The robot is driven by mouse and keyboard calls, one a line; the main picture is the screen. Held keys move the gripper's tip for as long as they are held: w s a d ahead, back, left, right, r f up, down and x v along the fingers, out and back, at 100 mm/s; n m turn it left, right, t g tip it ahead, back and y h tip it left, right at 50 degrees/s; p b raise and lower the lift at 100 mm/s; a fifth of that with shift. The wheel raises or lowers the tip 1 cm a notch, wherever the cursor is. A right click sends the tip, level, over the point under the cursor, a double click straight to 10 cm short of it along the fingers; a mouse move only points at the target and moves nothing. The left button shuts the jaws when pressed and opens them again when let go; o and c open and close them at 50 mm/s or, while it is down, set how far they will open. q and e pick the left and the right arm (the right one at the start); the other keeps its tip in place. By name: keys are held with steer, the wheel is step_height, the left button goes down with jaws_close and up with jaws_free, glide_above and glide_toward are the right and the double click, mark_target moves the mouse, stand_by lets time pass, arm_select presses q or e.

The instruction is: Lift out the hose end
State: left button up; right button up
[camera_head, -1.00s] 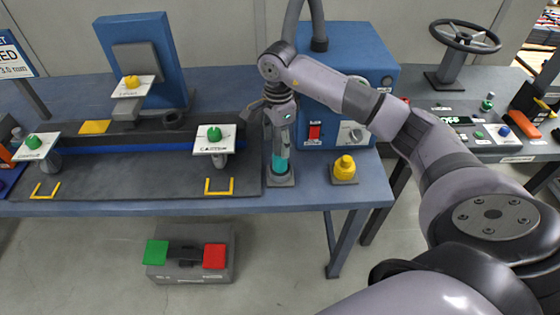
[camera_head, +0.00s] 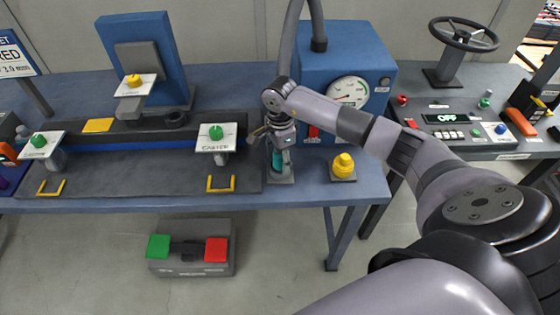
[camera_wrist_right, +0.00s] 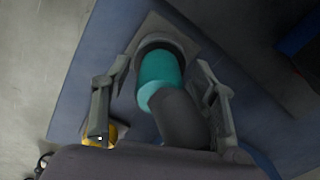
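The hose end shows in the head view as a teal piece (camera_head: 277,159) standing in a small dark holder (camera_head: 281,178) near the bench's front edge. In the right wrist view its teal part (camera_wrist_right: 160,75) sits in a dark round socket, and its dark grey part (camera_wrist_right: 181,118) points toward the camera. My right gripper (camera_head: 273,140) is at the top of the hose end. In the wrist view its two fingers (camera_wrist_right: 163,100) are apart, one on each side of the hose end, with gaps showing. My left gripper is not in view.
A yellow knob (camera_head: 343,166) stands just right of the holder. A blue box with a gauge (camera_head: 348,92) is behind it. A white plate with a green knob (camera_head: 216,133) is close on the left. A pedal box (camera_head: 190,268) with green and red pedals is on the floor.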

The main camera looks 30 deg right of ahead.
jaws_close()
stand_by(0.5)
steer(key=shift+r, duration=0.2)
